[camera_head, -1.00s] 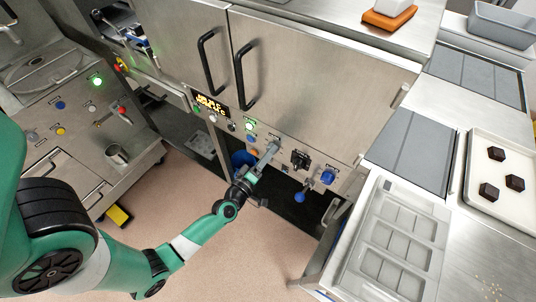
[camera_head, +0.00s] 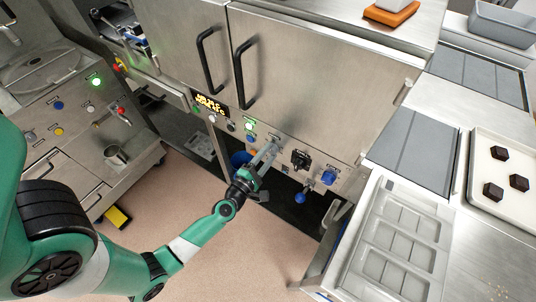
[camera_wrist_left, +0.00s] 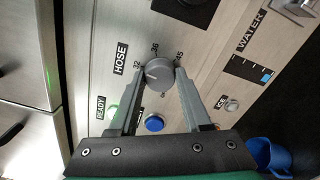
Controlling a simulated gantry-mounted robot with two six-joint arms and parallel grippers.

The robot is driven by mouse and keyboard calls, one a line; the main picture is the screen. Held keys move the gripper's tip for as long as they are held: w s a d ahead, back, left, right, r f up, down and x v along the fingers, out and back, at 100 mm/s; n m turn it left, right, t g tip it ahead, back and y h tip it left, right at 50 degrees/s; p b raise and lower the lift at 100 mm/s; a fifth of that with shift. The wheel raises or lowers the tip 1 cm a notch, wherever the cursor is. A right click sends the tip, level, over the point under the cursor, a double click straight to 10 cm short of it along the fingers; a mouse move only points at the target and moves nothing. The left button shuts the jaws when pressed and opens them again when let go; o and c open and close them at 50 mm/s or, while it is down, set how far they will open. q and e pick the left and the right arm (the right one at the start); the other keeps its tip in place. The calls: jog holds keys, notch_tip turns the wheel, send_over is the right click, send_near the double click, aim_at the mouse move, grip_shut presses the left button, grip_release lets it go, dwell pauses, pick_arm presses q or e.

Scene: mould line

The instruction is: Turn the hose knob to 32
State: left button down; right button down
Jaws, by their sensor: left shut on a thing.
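The hose knob (camera_wrist_left: 158,74) is a round grey dial on the panel, beside the HOSE label (camera_wrist_left: 121,58). The numbers 32, 36 and 45 are printed around it. A pale mark on the knob's face lies on its left side, roughly toward 32; its exact reading is hard to tell. My left gripper (camera_wrist_left: 160,77) is shut on the knob, with one finger on each side. In the head view my left gripper (camera_head: 271,150) reaches the panel from below, and its fingers hide the knob. My right gripper is in neither view.
A blue button (camera_wrist_left: 155,123) and a green-lit READY button (camera_wrist_left: 112,110) sit close to the left finger. The WATER slider (camera_wrist_left: 250,70) is to the right. In the head view, a black switch (camera_head: 300,159) and a blue knob (camera_head: 328,177) are right of the gripper.

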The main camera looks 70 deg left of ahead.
pick_arm(q)
jog(key=shift+n, duration=0.6)
jog(key=shift+c, duration=1.8)
grip_release()
jog(key=shift+s, duration=0.1)
jog(key=v, duration=1.1)
jog(key=shift+s, duration=0.2)
jog(key=shift+d+r, duration=0.1)
jog(key=shift+d, duration=0.05)
